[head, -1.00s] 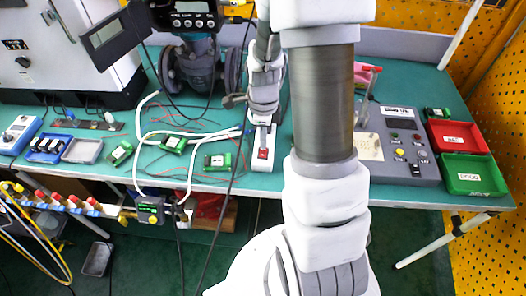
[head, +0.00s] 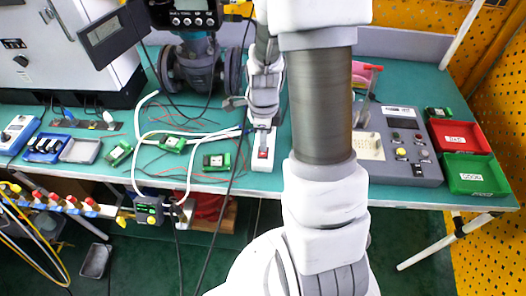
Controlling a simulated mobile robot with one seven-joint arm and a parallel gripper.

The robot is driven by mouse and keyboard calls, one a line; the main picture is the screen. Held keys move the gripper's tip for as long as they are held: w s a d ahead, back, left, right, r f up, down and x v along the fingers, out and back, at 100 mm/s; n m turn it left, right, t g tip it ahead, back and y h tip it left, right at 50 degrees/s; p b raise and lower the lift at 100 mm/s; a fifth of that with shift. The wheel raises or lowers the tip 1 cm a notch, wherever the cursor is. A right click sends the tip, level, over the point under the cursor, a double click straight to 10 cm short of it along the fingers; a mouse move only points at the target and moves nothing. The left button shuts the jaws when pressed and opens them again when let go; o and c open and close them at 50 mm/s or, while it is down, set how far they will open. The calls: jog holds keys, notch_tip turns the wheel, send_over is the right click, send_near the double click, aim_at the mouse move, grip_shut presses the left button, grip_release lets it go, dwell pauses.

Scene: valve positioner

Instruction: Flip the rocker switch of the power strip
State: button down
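The power strip (head: 259,167) is a narrow white bar at the front edge of the green table, just left of my arm. Its red rocker switch (head: 263,153) shows near its front end; which way it is tipped is too small to tell. My gripper (head: 262,127) points down over the strip, just behind the switch in the picture. I cannot tell whether its tip touches the strip. The fingers are too small to show whether they are open or shut. My gripper and arm hide the strip's rear part.
Several small green circuit boards (head: 217,161) and white and red cables lie left of the strip. A grey control box (head: 420,172) stands to the right, with red (head: 458,135) and green (head: 474,175) bins beyond it. A valve with a positioner (head: 196,62) stands behind left.

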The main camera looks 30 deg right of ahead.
jog(key=shift+r, duration=0.1)
jog(key=shift+r+p, duration=2.9)
jog(key=shift+r, duration=0.5)
jog(key=s+a+r+n+t, duration=0.1)
jog(key=a+r+n, duration=0.2)
jog(key=r+n, duration=0.3)
jog(key=s+a+r+n+t, duration=0.1)
jog(key=a+r+n+t, duration=0.2)
jog(key=r, duration=0.5)
jog(key=s+a+r+n+t, duration=0.1)
jog(key=s+a+r+n, duration=0.3)
jog(key=s+r+n, duration=0.6)
jog(key=n, duration=0.5)
jog(key=shift+s+a+n+t, duration=0.2)
jog(key=shift+a+n+t, duration=0.1)
jog(key=shift+a+n, duration=0.1)
